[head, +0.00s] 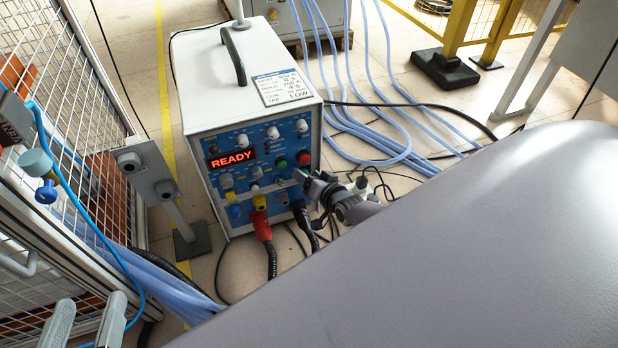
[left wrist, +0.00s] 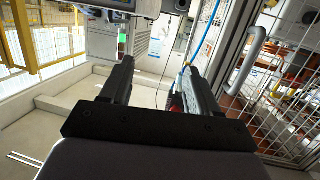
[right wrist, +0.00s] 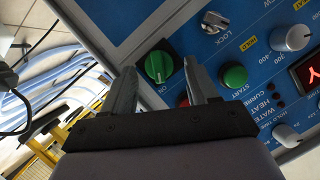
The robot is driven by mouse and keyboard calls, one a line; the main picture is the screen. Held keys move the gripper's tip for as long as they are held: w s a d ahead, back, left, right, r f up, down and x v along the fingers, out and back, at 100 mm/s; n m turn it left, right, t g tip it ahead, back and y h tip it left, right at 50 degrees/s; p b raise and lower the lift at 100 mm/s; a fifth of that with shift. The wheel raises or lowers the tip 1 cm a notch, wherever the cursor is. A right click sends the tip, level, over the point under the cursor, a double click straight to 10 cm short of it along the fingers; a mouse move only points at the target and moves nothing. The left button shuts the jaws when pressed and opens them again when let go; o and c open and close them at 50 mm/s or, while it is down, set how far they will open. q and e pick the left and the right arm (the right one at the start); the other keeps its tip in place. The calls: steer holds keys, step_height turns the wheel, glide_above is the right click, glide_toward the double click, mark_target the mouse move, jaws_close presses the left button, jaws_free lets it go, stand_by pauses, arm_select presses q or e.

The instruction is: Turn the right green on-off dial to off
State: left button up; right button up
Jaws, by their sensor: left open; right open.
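The green on-off dial (right wrist: 160,66) sits on the heater's blue front panel, with a pale marking on its face. In the right wrist view my right gripper (right wrist: 158,72) is open, with one finger on either side of the dial; I cannot tell whether they touch it. In the head view my right gripper (head: 310,182) is at the lower right of the heater's panel and hides most of the dial. My left gripper (head: 86,322) is open and empty at the lower left, away from the heater; its fingers also show in the left wrist view (left wrist: 158,66).
The heater (head: 210,100) shows READY on its display (head: 232,158). A green start button (right wrist: 234,76), a partly hidden red button (right wrist: 182,99) and a grey lock switch (right wrist: 214,22) are near the dial. Red and black cables hang below; mesh fencing (head: 60,90) stands left.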

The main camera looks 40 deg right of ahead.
steer(key=c, duration=1)
arm_select(q)
steer(key=shift+r, duration=0.1)
